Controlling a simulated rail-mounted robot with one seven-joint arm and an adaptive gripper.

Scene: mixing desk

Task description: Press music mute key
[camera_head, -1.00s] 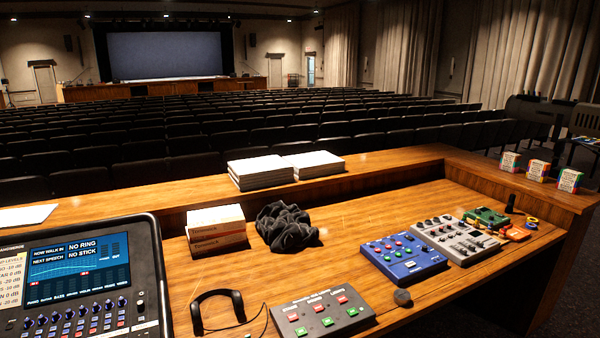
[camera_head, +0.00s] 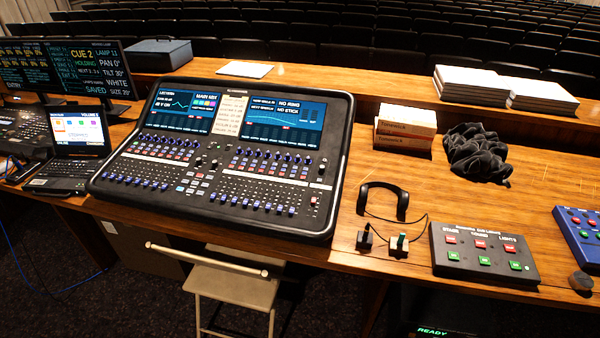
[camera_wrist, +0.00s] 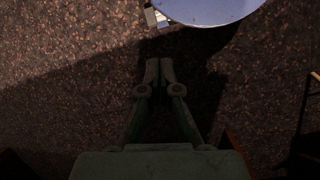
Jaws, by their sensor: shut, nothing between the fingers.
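The large mixing console (camera_head: 230,160) lies on the wooden desk in the head view, with two lit screens, rows of knobs, faders and small keys. Its key labels are too small to read, so I cannot tell which is the music mute key. My gripper (camera_wrist: 160,66) shows only in the wrist view. It is shut and empty, pointing over dark speckled carpet, away from the console. The console is not in the wrist view.
A folding chair (camera_head: 234,288) stands before the console. To its right on the desk are headphones (camera_head: 383,188), a grey button box (camera_head: 483,255), a black cloth (camera_head: 477,155) and boxes (camera_head: 405,128). A laptop (camera_head: 73,150) is left. A pale round surface (camera_wrist: 208,8) tops the wrist view.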

